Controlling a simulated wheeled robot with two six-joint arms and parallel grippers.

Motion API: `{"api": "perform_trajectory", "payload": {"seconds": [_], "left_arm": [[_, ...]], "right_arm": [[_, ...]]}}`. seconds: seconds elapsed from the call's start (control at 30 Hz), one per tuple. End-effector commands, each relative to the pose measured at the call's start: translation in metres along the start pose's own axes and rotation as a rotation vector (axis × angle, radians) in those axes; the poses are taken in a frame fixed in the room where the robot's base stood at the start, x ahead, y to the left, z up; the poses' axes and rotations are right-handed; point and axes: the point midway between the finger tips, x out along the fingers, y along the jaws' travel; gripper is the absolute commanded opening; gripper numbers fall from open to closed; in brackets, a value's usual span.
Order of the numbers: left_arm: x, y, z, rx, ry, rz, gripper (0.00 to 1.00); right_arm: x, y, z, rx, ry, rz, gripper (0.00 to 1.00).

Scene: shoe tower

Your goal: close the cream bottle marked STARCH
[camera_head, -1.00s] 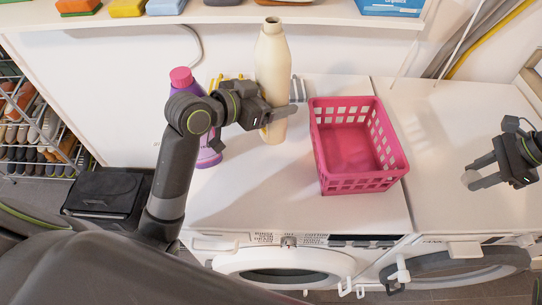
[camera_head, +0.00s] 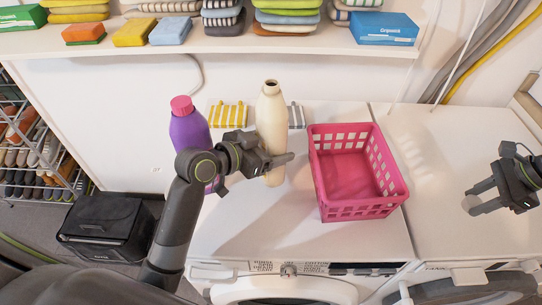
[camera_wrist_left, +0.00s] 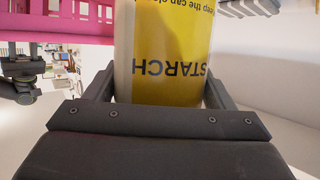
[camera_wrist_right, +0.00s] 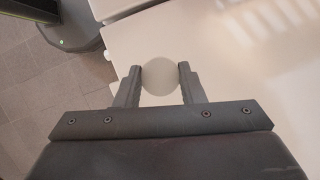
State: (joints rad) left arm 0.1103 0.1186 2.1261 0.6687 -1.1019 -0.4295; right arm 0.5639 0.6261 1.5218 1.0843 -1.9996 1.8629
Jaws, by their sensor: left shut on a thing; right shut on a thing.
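The cream bottle (camera_head: 271,110) is upright over the left white machine, its narrow mouth open at the top. My left gripper (camera_head: 275,165) is shut around its lower body. In the left wrist view its yellow label (camera_wrist_left: 165,60) reads STARCH, upside down. The head view does not clearly show whether its base touches the machine top. My right gripper (camera_head: 478,195) is out at the right, apart from the bottle. It is shut on a round, pale cap (camera_wrist_right: 160,76), which also shows in the head view (camera_head: 471,204).
A purple bottle (camera_head: 187,130) with a pink cap stands just left of the cream one. A pink basket (camera_head: 358,211) stands to its right. Yellow-striped (camera_head: 228,116) and grey-striped (camera_head: 296,116) items lie behind. A loaded shelf (camera_head: 280,40) runs along the back. The right machine top (camera_head: 425,165) is clear.

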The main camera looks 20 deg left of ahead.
Motion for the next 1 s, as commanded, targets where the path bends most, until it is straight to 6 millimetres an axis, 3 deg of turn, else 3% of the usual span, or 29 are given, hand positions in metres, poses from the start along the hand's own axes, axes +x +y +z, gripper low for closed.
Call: {"api": "perform_trajectory", "payload": {"seconds": [0.17,0.5,0.9,0.93,1.0], "left_arm": [[0.0,0.0,-0.001,0.001,0.006,0.0,0.24],[0.012,0.0,0.032,0.0,0.005,-0.001,0.24],[0.013,0.0,0.036,0.001,0.006,-0.001,0.24],[0.014,0.0,0.039,0.0,0.0,-0.001,0.78],[0.013,0.0,0.038,0.0,0.0,-0.001,0.87]], "right_arm": [[0.0,0.0,0.0,0.0,0.0,0.0,0.15],[0.0,0.0,0.0,0.0,0.0,0.0,0.15],[0.003,0.0,-0.001,0.0,0.0,0.0,0.15],[0.003,0.0,-0.001,0.0,0.0,0.0,0.15],[0.002,0.0,-0.001,0.0,0.0,0.0,0.15]]}}
